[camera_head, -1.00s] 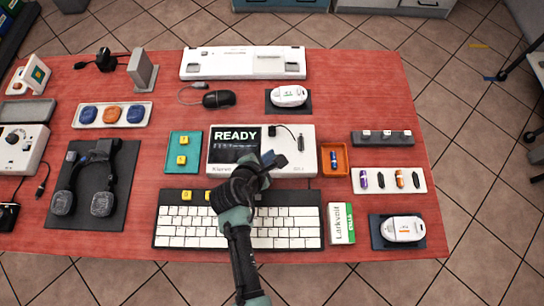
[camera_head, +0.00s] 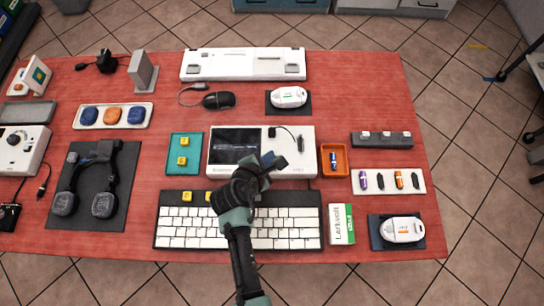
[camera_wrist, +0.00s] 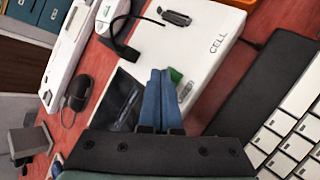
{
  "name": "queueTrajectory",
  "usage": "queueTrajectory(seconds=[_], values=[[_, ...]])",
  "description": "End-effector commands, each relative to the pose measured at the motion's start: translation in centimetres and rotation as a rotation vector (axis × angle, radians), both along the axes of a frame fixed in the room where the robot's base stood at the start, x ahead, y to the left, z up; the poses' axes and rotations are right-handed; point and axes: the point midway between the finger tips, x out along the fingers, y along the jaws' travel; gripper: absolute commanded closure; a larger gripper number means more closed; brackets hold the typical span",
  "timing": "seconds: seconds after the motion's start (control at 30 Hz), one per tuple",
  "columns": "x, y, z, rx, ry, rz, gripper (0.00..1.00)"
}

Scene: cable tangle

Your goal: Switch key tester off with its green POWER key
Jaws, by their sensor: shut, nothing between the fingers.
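The key tester (camera_head: 221,165) is a white box with a dark screen (camera_head: 235,143) on its left half; the screen shows no READY text. A small plug on a short cable (camera_head: 286,132) lies on its upper right. In the wrist view the tester (camera_wrist: 195,55) carries the word CELL, and the green POWER key (camera_wrist: 175,75) shows partly beside my fingertips. My gripper (camera_head: 273,163) is shut and empty, its blue fingers at the lower middle of the tester. In the wrist view the fingertips (camera_wrist: 163,72) are together right beside the green key; I cannot tell whether they touch it.
A keyboard with white keys (camera_head: 285,225) lies in front of the tester under my arm. A teal tray (camera_head: 173,168) with yellow keycaps is to the left. An orange tray (camera_head: 341,147) with a battery is to the right.

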Motion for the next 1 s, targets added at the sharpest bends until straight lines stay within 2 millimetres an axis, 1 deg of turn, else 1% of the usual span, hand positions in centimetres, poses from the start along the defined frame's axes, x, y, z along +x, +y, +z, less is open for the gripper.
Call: queueTrajectory(seconds=[0.03, 0.13, 0.57, 0.67, 1.0], values=[[0.0, 0.0, 0.6, 0.000, 0.000, 0.000, 1.00], [0.0, 0.0, 1.1, 0.000, 0.000, 0.000, 1.00], [0.0, 0.0, 1.3, 0.000, 0.000, 0.000, 1.00], [0.0, 0.0, 2.0, 0.000, 0.000, 0.000, 1.00], [0.0, 0.0, 5.2, -0.001, -0.001, 0.000, 1.00]])
